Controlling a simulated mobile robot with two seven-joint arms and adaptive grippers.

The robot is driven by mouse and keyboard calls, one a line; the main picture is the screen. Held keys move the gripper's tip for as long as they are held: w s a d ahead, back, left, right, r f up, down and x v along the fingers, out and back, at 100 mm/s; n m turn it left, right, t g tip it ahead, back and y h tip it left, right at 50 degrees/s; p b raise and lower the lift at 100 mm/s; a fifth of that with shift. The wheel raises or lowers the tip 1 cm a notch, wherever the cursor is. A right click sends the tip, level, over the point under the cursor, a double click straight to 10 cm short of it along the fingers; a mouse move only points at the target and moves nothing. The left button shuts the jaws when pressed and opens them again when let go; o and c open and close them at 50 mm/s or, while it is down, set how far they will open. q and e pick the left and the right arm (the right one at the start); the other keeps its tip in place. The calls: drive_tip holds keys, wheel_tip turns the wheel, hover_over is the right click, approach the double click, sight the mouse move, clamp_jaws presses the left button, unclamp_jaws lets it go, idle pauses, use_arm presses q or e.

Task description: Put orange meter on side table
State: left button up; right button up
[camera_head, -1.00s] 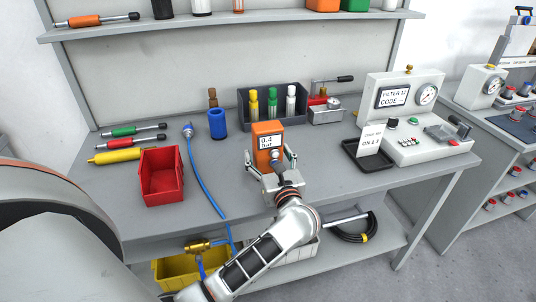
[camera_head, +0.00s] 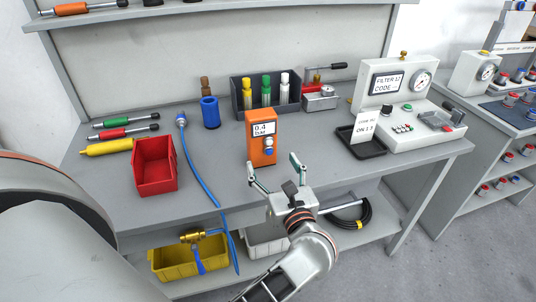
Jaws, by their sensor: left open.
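The orange meter (camera_head: 262,148) stands upright on the grey workbench (camera_head: 215,175), its display reading 0.4 bar. My left gripper (camera_head: 276,173) is open and empty, in front of the meter near the bench's front edge. Its two fingers are spread and apart from the meter. My right gripper is not in view. Another grey table (camera_head: 440,185) stands at the right, carrying a second white gauge unit; whether it is the side table I cannot tell.
A red bin (camera_head: 155,168), a blue hose (camera_head: 196,168) and a blue cylinder (camera_head: 210,113) lie left of the meter. A black tray (camera_head: 366,149) and a white test unit (camera_head: 400,105) stand to the right.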

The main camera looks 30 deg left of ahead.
use_arm(q)
drive_tip(key=shift+s+d, duration=0.45)
drive_tip(key=shift+s+r+m+t+y, duration=0.15)
drive_tip(key=shift+r+m+t+y, duration=0.2)
drive_tip(key=shift+m, duration=0.25)
drive_tip(key=s+d+f+m+t+h, duration=0.15)
drive_tip(key=d+m+t+h, duration=0.45)
drive_tip(key=m, duration=1)
drive_tip(key=s+d+f+m+t+h, duration=0.1)
drive_tip(key=d+f+m+t+h, duration=0.3)
drive_tip(key=m+h, duration=0.8)
drive_tip(key=s+d+f+m+g, duration=0.1)
drive_tip(key=s+f+m+g, duration=0.3)
drive_tip(key=f+m, duration=0.35)
drive_tip(key=s+d+f+m+g, duration=0.1)
drive_tip(key=s+f+m+g, duration=0.25)
drive_tip(key=f+m, duration=0.4)
drive_tip(key=s+a+f+m+g+y, duration=0.1)
drive_tip(key=s+a+f+m+g, duration=0.3)
drive_tip(key=f, duration=0.6)
drive_tip(key=s+m, duration=0.2)
drive_tip(key=s, duration=0.1)
drive_tip(key=shift+s+a, duration=0.2)
drive_tip(key=shift+a, duration=0.1)
